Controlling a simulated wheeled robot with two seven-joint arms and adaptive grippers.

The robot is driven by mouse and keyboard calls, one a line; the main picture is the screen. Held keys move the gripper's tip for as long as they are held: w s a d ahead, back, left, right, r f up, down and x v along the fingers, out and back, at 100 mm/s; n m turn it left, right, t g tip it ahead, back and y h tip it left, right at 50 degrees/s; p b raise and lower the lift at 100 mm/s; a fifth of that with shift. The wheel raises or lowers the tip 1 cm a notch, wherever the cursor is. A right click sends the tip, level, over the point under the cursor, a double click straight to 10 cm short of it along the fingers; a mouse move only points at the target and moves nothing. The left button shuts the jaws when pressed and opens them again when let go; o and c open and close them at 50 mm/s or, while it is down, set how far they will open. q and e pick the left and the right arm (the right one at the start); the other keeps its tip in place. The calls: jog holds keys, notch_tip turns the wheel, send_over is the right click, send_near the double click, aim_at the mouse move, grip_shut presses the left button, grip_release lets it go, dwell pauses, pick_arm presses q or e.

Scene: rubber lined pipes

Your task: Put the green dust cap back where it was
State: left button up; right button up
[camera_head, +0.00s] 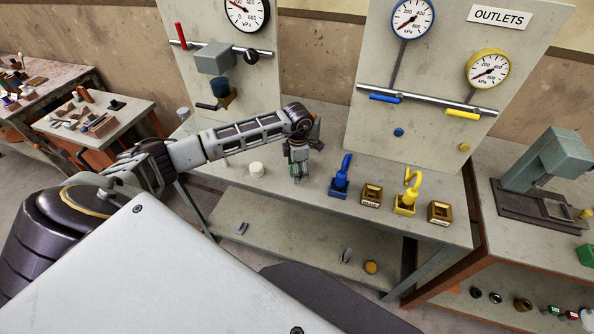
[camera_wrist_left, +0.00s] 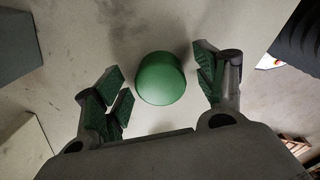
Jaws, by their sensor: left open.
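The green dust cap (camera_wrist_left: 160,78) is a round, domed green piece in the left wrist view. It lies on or just above the grey bench top; the exact height is hard to tell. My left gripper (camera_wrist_left: 161,84) is open, with green-padded fingers on both sides of the cap and a visible gap on each side. In the head view my left gripper (camera_head: 299,172) points down over the middle of the bench, and the cap there cannot be told apart from the fingers. My right gripper is in neither view.
On the bench, a blue hooked fitting (camera_head: 341,178), a yellow hooked fitting (camera_head: 406,199) and two brass-coloured blocks (camera_head: 371,193) (camera_head: 440,212) stand right of my gripper. A white cylinder (camera_head: 257,169) stands left. Gauge panels (camera_head: 440,120) rise behind. A grey press (camera_head: 545,170) stands further right.

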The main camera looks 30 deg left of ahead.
pick_arm(q)
jog(key=c, duration=1.3)
jog(key=shift+o, duration=0.2)
jog(key=shift+r, duration=0.1)
jog(key=shift+r+b, duration=0.75)
jog(key=shift+r, duration=4.2)
